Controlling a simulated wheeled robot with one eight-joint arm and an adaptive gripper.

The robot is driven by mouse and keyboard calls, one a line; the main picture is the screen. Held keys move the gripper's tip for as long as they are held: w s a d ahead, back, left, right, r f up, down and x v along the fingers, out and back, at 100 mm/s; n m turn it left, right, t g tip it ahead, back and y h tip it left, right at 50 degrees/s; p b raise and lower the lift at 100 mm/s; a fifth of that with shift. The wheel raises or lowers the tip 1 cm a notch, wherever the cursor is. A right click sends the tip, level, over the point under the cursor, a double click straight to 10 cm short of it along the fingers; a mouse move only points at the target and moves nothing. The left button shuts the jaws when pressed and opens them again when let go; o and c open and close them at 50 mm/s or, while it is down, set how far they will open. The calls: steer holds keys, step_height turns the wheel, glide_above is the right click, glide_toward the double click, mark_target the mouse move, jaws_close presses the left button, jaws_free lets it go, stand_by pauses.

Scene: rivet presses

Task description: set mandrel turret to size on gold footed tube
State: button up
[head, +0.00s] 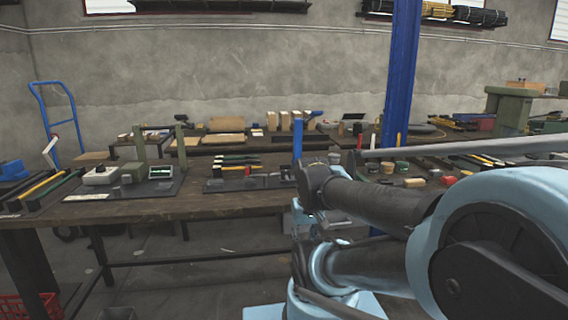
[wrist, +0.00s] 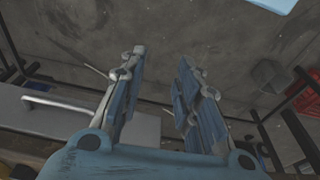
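In the head view a rivet-press station with a grey box (head: 101,176), a green post (head: 140,150) and a small green-lit display (head: 161,172) stands on the left of the workbench (head: 150,206). A second dark base plate (head: 222,186) with black, green and yellow-tipped handles (head: 238,160) lies to its right. I cannot make out a gold footed tube or a mandrel turret at this size. My gripper (wrist: 162,58) shows in the wrist view with its two fingers apart and nothing between them. It is away from the stations, facing the concrete floor.
My arm covers the right of the head view and hides part of the bench. A blue pillar (head: 400,75) rises behind. A blue hand truck (head: 58,110) stands at the left. A red crate (head: 28,307) is on the floor, as in the wrist view (wrist: 306,92).

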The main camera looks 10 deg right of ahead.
step_height(320, 180, up, 30)
steer(key=n+g, duration=0.2)
steer(key=n, duration=1.6)
glide_above(281, 173)
steer(key=w+d, duration=0.2)
steer(key=f, duration=1.6)
steer(key=shift+s+f, duration=0.2)
steer(key=shift+f, duration=0.05)
steer(key=shift+c, duration=0.2)
jaws_close()
